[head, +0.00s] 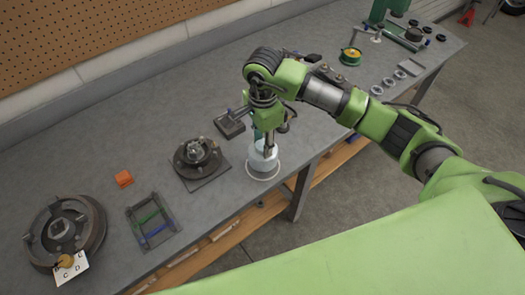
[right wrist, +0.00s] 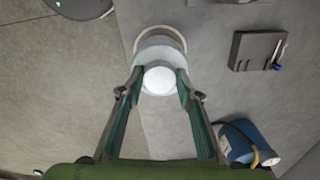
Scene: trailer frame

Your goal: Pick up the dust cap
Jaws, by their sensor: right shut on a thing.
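The dust cap (right wrist: 159,80) looks like a small pale round piece between the fingers of my right gripper (right wrist: 158,90) in the right wrist view. The fingers are shut on its sides. Just beyond it is a wider pale cup-like piece (right wrist: 160,50), with a thin light ring around it. In the head view my right gripper (head: 267,150) points down at the white cup (head: 258,161) near the table's front edge. The fingers hide part of the cup there, and I cannot tell whether the cap touches it. My left gripper is not in view.
A hub on a square plate (head: 197,160) stands left of the cup. A dark tray (head: 229,124) lies behind. Several metal rings lie at right.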

